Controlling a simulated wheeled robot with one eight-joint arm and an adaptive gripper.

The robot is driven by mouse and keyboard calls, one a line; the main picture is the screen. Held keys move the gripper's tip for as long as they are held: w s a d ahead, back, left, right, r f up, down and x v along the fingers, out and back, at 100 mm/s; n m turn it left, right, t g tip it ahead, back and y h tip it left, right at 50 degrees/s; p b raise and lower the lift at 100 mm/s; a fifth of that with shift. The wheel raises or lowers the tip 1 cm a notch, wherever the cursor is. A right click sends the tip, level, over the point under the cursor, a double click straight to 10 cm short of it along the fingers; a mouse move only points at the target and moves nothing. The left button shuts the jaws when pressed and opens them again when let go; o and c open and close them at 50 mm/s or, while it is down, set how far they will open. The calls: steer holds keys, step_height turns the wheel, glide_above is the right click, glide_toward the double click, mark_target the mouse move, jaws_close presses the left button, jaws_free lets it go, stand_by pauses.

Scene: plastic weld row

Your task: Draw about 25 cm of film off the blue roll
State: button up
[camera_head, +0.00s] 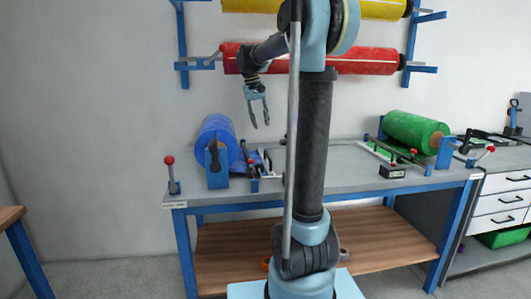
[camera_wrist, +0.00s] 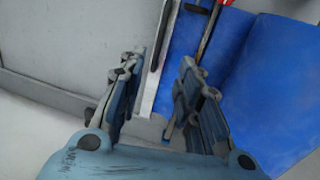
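The blue roll (camera_head: 216,135) sits in a blue stand at the left end of the grey workbench (camera_head: 330,182). Some blue film (camera_head: 243,163) shows flat on the bench just right of it. In the wrist view the blue roll (camera_wrist: 275,85) fills the right side, and a flat blue film (camera_wrist: 195,40) lies beside it. A pale metal bar (camera_wrist: 155,65) runs along the film's edge. My gripper (camera_head: 260,112) is above the bench, up and right of the blue roll, with its fingers apart. In the wrist view my gripper (camera_wrist: 160,100) is open, with nothing seen held between its fingers.
A green roll (camera_head: 415,132) stands at the bench's right end. Red (camera_head: 365,60) and yellow (camera_head: 380,9) rolls hang on the wall rack. A red-knobbed lever (camera_head: 172,175) stands at the bench's left front corner. A small black box (camera_head: 392,172) sits near the front edge.

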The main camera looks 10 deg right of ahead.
mark_target(267, 154)
steer(key=d+f, duration=0.1)
steer(key=f, duration=0.8)
steer(key=d+f, duration=0.1)
steer(key=f, duration=0.3)
steer(key=shift+d+f, duration=0.2)
steer(key=shift+d, duration=0.1)
steer(key=shift+c, duration=0.2)
jaws_close()
steer(key=shift+a, duration=0.1)
